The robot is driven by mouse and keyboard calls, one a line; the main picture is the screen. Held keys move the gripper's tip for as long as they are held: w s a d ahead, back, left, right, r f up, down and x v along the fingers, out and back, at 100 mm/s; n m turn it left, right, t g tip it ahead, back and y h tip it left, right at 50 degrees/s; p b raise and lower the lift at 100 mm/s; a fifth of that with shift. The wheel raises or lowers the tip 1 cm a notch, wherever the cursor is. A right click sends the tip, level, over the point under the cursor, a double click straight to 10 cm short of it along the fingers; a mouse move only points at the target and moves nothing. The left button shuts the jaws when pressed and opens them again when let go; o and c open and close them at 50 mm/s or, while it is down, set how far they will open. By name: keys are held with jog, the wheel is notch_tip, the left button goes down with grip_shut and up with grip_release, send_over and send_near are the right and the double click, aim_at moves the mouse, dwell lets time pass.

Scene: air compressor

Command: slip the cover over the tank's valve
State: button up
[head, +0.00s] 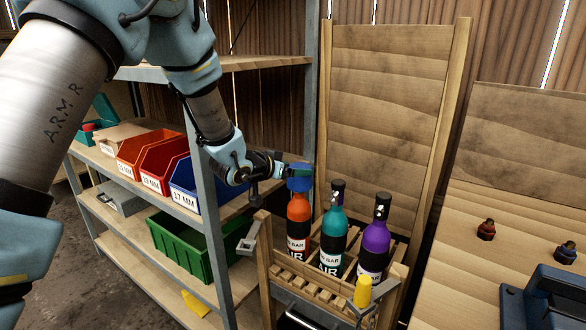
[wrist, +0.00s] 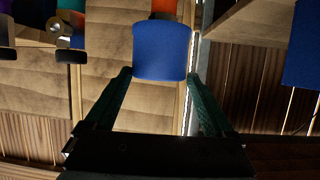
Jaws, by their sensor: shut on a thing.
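My gripper (head: 283,170) is shut on a blue cover (head: 299,184), a rounded cup shape. In the wrist view the cover (wrist: 162,50) sits between the two green fingertips (wrist: 160,74). The cover is at the top of the orange tank (head: 298,212), in line with it in the head view. The tank's valve is hidden. I cannot tell whether the cover is around the valve or just above it. In the wrist view a bit of the orange tank (wrist: 164,7) shows beyond the cover. A teal tank (head: 333,240) and a purple tank (head: 375,240) stand close by with dark tops.
The tanks stand upright in a slatted wooden crate (head: 262,262) with a yellow piece (head: 363,291) at its front. A metal shelf post (head: 205,215) and red and blue bins (head: 165,166) are at the left. A wooden bench (head: 455,260) with small dark-red parts (head: 486,230) is at the right.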

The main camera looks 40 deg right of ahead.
jog(key=shift+f, duration=0.1)
jog(key=o, duration=1)
jog(key=shift+o, duration=0.2)
jog(key=b+v, duration=0.2)
jog(key=v, duration=0.9)
